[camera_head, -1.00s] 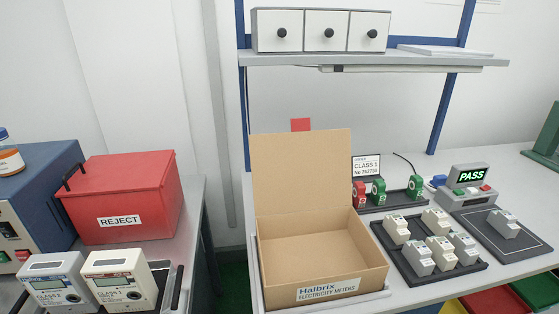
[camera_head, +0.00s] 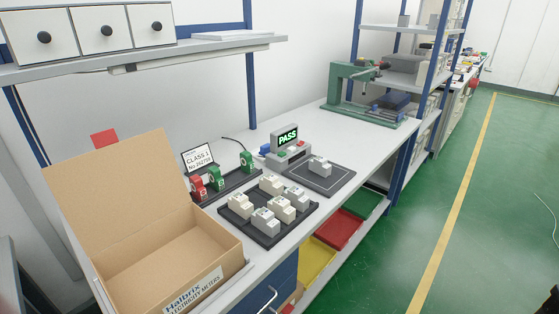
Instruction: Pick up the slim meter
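Several small, slim meters (camera_head: 271,184) in white and grey stand in a dark tray (camera_head: 306,217) on the bench, right of the cardboard box. Which of these the task means by the slim meter, I cannot tell. My gripper is not in view.
An open, empty cardboard box (camera_head: 205,243) stands at the front left of the bench. A rack with red and green seal tools (camera_head: 246,161) and a CLASS 1 card (camera_head: 199,159) is behind the tray. A green press (camera_head: 347,92) stands farther right. Bench (camera_head: 345,138) between is clear.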

